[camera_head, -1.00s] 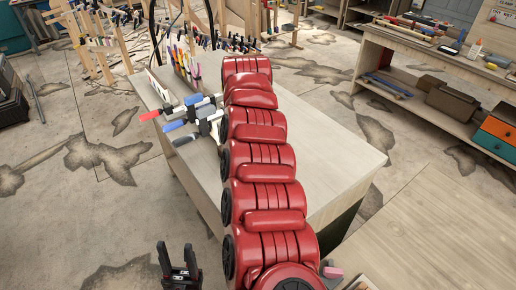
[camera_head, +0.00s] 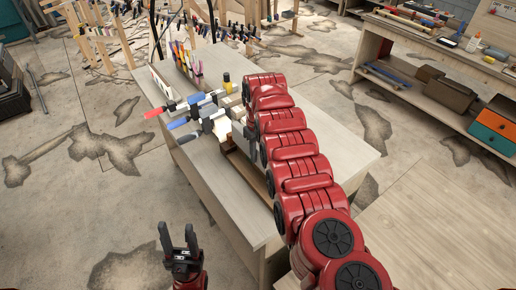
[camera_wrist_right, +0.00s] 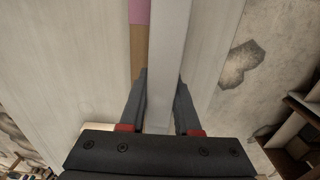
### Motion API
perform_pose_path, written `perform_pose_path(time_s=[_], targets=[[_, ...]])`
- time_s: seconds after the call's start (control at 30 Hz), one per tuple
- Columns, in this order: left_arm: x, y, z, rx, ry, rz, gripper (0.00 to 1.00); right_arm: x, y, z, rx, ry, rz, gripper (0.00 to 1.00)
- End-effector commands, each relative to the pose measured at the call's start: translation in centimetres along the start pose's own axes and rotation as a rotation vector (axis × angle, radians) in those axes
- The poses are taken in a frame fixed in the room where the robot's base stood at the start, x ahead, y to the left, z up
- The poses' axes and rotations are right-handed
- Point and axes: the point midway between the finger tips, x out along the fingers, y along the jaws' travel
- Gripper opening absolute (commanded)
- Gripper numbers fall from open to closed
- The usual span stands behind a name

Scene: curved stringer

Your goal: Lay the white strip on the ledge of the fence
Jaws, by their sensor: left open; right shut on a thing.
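In the right wrist view the white strip (camera_wrist_right: 168,45) runs lengthwise between the two dark fingers of my right gripper (camera_wrist_right: 161,108), which is shut on it. A narrow piece, brown (camera_wrist_right: 137,50) with a pink end (camera_wrist_right: 140,10), shows beside the strip on its left; I cannot tell whether they touch. In the head view my red right arm covers the right gripper and most of the strip. A brown wooden piece (camera_head: 246,168), perhaps part of the fence, shows on the workbench left of the arm. My left gripper (camera_head: 178,232) is open and empty, left of the bench.
Several clamps with red and blue handles (camera_head: 188,122) lie at the workbench's left edge. A tool rack (camera_head: 190,68) stands at its back left. The bench top (camera_head: 340,135) is bare right of the arm.

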Motion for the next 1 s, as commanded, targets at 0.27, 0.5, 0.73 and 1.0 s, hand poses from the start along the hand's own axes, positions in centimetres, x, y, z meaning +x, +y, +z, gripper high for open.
perform_pose_path(time_s=[0.27,0.5,0.73,1.0], targets=[[-0.1,0.0,0.0,0.0,0.0,0.0,0.5,0.2,0.0,-0.1,0.0,0.003,0.001,0.0],[-0.6,0.0,0.1,0.0,0.0,0.0,0.5,0.9,0.0,-0.1,0.0,0.003,0.001,0.0],[-0.7,0.0,0.1,0.0,0.0,0.0,0.5,1.2,0.0,-0.1,0.0,0.003,0.001,0.0],[-0.7,0.0,0.1,0.0,0.0,0.0,0.5,1.2,0.0,-0.1,0.0,0.003,0.001,0.61]])
